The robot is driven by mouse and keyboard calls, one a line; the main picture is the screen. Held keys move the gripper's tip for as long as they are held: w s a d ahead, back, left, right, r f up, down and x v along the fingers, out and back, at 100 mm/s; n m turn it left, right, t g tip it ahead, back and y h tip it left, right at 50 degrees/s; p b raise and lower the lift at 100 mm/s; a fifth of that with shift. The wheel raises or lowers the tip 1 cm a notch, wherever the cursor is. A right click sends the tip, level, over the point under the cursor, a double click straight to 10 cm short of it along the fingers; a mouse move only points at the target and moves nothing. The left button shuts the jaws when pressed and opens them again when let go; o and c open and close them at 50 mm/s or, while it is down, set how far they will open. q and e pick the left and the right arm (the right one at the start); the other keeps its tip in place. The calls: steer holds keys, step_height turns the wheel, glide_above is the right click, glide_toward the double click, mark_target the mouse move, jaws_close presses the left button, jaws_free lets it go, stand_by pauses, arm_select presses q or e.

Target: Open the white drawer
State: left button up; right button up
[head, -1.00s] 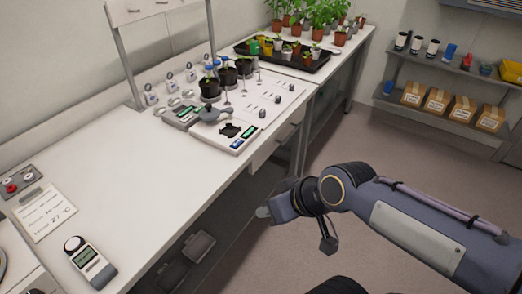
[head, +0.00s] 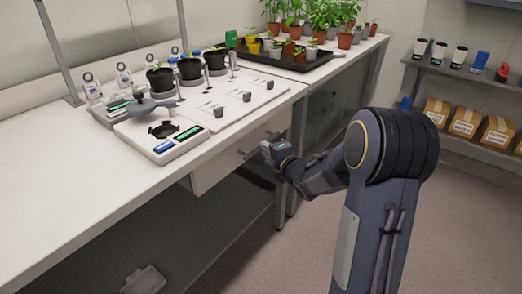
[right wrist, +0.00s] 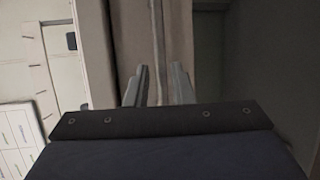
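The white drawer (head: 216,168) is under the bench top in the head view, and its front looks flush with the bench. Its handle (head: 243,153) is a thin bar on that front, partly hidden by my right gripper. My right gripper (head: 264,150) is at the drawer front. In the right wrist view its two fingers (right wrist: 157,88) are apart, pointing at the pale front, with a narrow upright bar in line with the gap. I cannot tell whether they touch it. My left gripper is out of view.
A black plant tray (head: 285,60) stands farther back. A bench leg (head: 282,190) is below the drawer. Shelves with boxes (head: 465,122) stand right.

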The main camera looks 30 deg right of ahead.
steer(key=shift+w+f, duration=0.2)
steer(key=shift+w, duration=0.9)
steer(key=shift+w+f, duration=0.2)
steer(key=shift+w, duration=0.85)
jaws_close()
